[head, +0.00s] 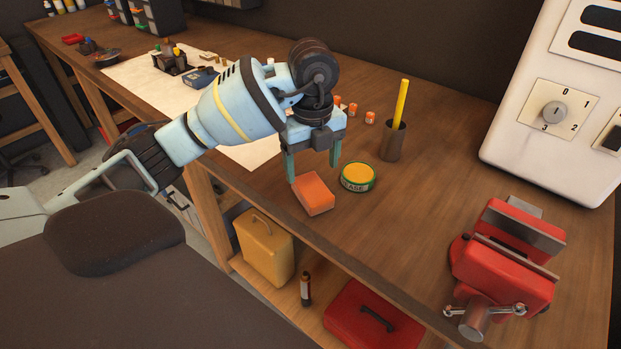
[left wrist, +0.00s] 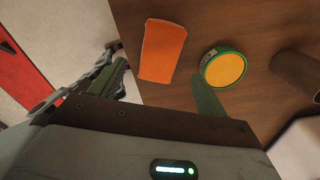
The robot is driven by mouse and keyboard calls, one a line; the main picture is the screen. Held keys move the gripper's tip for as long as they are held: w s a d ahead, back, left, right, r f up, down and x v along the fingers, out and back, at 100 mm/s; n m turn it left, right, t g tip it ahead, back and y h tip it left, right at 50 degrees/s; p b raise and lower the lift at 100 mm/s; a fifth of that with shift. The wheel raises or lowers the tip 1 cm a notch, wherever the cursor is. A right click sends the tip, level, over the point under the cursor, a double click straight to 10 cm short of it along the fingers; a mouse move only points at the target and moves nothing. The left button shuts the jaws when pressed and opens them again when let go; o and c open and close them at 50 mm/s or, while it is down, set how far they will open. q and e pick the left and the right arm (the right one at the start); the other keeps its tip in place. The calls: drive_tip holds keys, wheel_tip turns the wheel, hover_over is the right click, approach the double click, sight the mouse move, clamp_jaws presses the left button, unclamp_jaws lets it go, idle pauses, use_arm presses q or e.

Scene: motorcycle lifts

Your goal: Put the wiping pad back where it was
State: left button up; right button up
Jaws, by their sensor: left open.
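The wiping pad (head: 313,194) is an orange block lying on the wooden workbench near its front edge. It also shows in the left wrist view (left wrist: 162,50), lying on the bench beyond my fingers. My left gripper (head: 312,166) is open above the pad, its two green fingers pointing down, with nothing between them. In the left wrist view its fingers (left wrist: 160,88) stand apart, the right one near the grease tin. The grease tin (head: 358,177), green with a yellow top, sits just right of the pad. My right gripper is not in view.
A dark cup (head: 393,142) with a yellow stick stands behind the tin. Small orange-capped items (head: 352,109) stand near it. A red vise (head: 505,258) is at the right, below a white control box (head: 560,90). A red toolbox (head: 370,318) and a yellow canister (head: 264,250) sit below the bench top.

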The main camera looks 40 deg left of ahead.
sight(312, 187)
use_arm(q)
wheel_tip(312, 187, up, 6)
drive_tip(key=shift+f+p, duration=0.25)
drive_tip(key=shift+p, duration=0.25)
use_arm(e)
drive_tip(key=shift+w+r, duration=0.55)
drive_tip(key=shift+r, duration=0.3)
use_arm(q)
drive_tip(key=shift+f, duration=0.1)
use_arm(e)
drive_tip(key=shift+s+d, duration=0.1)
